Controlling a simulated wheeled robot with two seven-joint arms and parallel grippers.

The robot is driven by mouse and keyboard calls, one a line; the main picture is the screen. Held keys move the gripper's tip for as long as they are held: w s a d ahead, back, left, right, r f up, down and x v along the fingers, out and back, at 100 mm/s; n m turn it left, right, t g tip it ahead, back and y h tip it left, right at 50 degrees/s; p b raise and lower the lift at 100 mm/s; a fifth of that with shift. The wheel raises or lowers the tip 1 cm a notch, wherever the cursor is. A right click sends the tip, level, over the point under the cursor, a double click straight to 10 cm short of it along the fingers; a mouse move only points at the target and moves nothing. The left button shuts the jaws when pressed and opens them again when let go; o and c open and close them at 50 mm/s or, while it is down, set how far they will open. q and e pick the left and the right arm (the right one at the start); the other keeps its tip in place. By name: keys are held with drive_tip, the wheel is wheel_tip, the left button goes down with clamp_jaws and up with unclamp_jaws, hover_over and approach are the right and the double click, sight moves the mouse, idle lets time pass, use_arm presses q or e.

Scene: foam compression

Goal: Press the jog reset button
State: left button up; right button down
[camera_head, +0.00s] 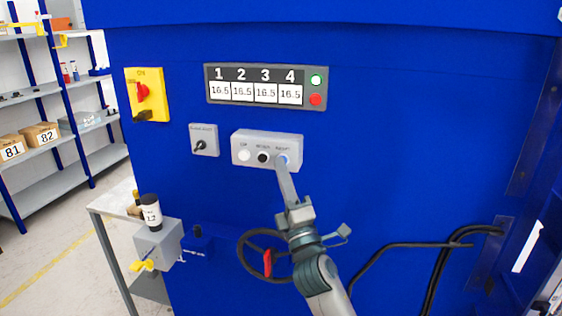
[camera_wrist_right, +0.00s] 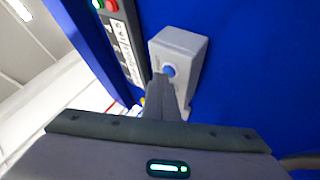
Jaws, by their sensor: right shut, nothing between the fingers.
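The jog control box (camera_head: 240,149) is grey and fixed to the blue machine panel. It carries a white button (camera_head: 244,155), a black one (camera_head: 263,157) and a blue reset button (camera_head: 284,159) at its right end. In the right wrist view the blue button (camera_wrist_right: 168,70) shows just beyond my fingertips. My right gripper (camera_head: 282,166) is shut and empty, its tip at the blue button and partly covering it. In the right wrist view the shut fingers (camera_wrist_right: 161,80) reach the box (camera_wrist_right: 184,44). I cannot tell whether they touch the button. My left gripper is not in view.
Above the box is a display panel (camera_head: 266,74) with green and red lights. A key switch plate (camera_head: 203,139) and a yellow rotary switch (camera_head: 147,94) are to the left. The panel to the right is clear.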

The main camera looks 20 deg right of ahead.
drive_tip(key=shift+s+a, duration=0.1)
drive_tip(key=shift+s, duration=0.15)
drive_tip(key=shift+s+a+p, duration=0.2)
drive_tip(key=shift+s+a, duration=0.35)
drive_tip(key=shift+s, duration=0.3)
drive_tip(key=shift+s+a+p, duration=0.15)
drive_tip(key=shift+s+a, duration=0.4)
drive_tip(key=shift+s, duration=0.25)
drive_tip(key=shift+s+a+p, duration=0.2)
drive_tip(key=shift+s+a, duration=0.35)
drive_tip(key=shift+s, duration=0.3)
drive_tip(key=shift+f, duration=0.15)
